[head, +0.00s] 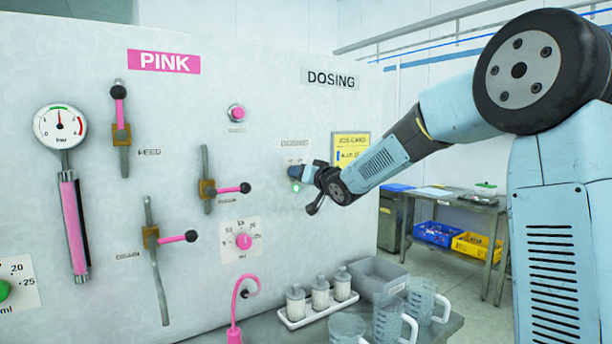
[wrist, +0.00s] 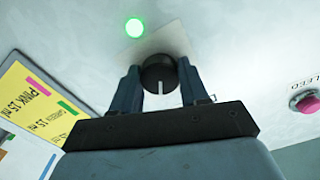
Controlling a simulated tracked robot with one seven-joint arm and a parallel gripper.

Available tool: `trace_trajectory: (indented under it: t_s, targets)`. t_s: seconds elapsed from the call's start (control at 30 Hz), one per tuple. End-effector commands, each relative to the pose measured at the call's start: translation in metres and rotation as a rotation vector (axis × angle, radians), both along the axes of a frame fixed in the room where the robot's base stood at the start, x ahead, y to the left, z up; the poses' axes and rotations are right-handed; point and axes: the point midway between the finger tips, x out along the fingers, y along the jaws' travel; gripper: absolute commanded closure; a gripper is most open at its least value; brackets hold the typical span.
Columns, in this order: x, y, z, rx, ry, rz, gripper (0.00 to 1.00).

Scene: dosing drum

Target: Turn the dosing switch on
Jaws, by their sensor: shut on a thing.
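The dosing switch (wrist: 159,74) is a round black knob with a white pointer line. In the wrist view it sits between my two fingers, and its line points down in the picture. My gripper (wrist: 158,82) is shut on the knob; it also shows at the panel in the head view (head: 297,172), where it hides the knob. A green lamp (wrist: 134,27) glows beside the switch; it also shows just below my gripper in the head view (head: 295,188). The switch's label is too small to read.
The yellow job card (head: 350,146) is right of the switch. Bottles in a white tray (head: 318,311), a grey bin (head: 379,277) and clear jugs stand below.

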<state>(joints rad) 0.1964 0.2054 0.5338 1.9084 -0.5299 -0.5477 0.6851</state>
Motion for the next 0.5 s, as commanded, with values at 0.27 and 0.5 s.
trace_trajectory:
  t_s: [0.27,0.5]
  targets:
    - [0.0026,-0.0037,0.0061,0.047,0.018,-0.006,0.86]
    - [0.0027,-0.004,0.0061,0.05,0.02,-0.007,0.86]
